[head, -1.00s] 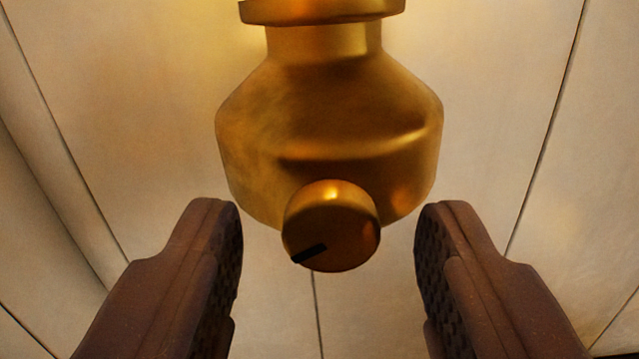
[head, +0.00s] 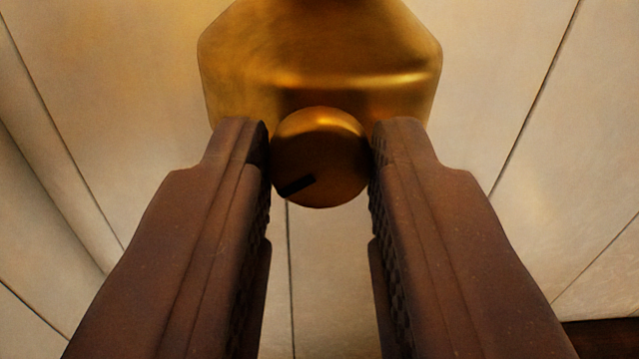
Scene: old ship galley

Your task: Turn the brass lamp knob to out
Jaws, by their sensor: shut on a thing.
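The brass lamp knob (head: 322,150) is a round knob on the front of the brass lamp body (head: 320,60). A dark pointer mark on its face points to the lower left. My gripper (head: 320,155) is shut on the knob, with one dark brown ridged finger against its left side and the other against its right side. The top of the lamp is cut off by the upper edge of the head view.
Pale panelled wall (head: 530,110) with dark seams stands behind the lamp. A dark strip (head: 605,335) shows at the lower right corner. The space around the fingers is clear.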

